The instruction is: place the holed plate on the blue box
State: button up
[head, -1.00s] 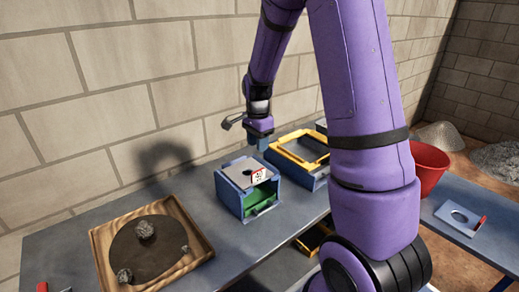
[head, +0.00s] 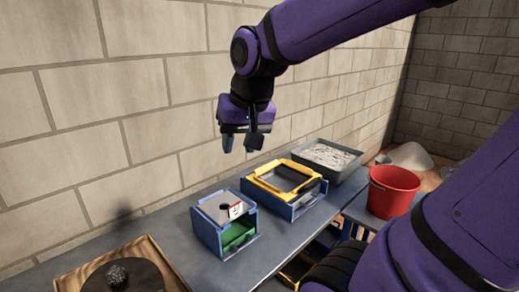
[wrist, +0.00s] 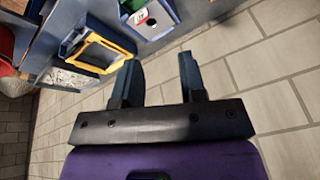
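A grey holed plate (head: 218,207) with a dark round hole lies on top of the blue box (head: 207,236), apparently flat. A red-and-white tag (head: 236,210) shows at its right edge. The box's open front shows a green inside. The plate (wrist: 139,18) and the box (wrist: 158,27) also show at the top of the wrist view. My gripper (head: 241,143) is raised well above the box, near the wall, apart from both. Its two fingers are spread with nothing between them, as the wrist view also shows (wrist: 159,65).
A yellow-framed blue box (head: 291,180) and a grey tray of pale rubble (head: 328,158) stand right of the blue box. A red bucket (head: 392,190) is farther right. A wooden tray (head: 150,250) with a dark disc and rock is at lower left. The brick wall runs behind.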

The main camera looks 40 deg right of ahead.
jog(key=s+a+r+n+t, duration=0.1)
jog(key=s+n, duration=0.3)
jog(key=s, duration=0.4)
jog(key=shift+a+r+n, duration=0.25)
jog(key=shift+a+n, duration=0.05)
jog(key=shift+a, duration=0.15)
